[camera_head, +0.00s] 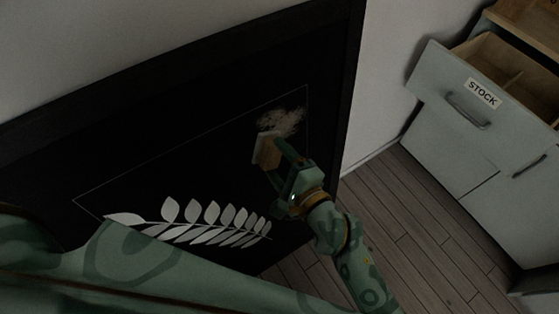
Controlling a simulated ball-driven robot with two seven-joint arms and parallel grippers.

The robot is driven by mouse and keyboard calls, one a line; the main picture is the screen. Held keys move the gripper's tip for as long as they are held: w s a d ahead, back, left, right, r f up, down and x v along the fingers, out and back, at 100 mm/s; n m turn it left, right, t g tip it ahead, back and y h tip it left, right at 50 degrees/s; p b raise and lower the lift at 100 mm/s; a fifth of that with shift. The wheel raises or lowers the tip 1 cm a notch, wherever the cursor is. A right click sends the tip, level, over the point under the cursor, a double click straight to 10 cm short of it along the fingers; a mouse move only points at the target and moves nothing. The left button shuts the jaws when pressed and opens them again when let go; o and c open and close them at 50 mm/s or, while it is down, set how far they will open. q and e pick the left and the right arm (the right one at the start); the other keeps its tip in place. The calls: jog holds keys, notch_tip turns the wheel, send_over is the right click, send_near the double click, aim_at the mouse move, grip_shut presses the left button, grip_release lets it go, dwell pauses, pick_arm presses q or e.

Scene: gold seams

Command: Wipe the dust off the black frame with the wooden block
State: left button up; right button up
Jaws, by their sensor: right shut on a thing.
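A large black frame (185,110) stands against the wall, filling the left and middle of the view. A thin-lined rectangle and a pale leaf branch (200,222) show on its dark face. A pale brown patch of dust (281,122) lies near the upper right corner of the rectangle. My right gripper (278,155) is shut on the wooden block (266,152), which has a light face turned toward the frame. The block is just below and left of the dust; whether it touches the surface is hard to tell. My left gripper is not in view.
A grey-green cabinet (445,153) stands at the right with an open drawer (470,92) labelled STOCK. Wooden plank floor (405,215) lies clear between frame and cabinet. My own green patterned body parts cover the lower left.

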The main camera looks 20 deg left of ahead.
jog(key=shift+x, duration=0.95)
jog(key=shift+d, duration=0.1)
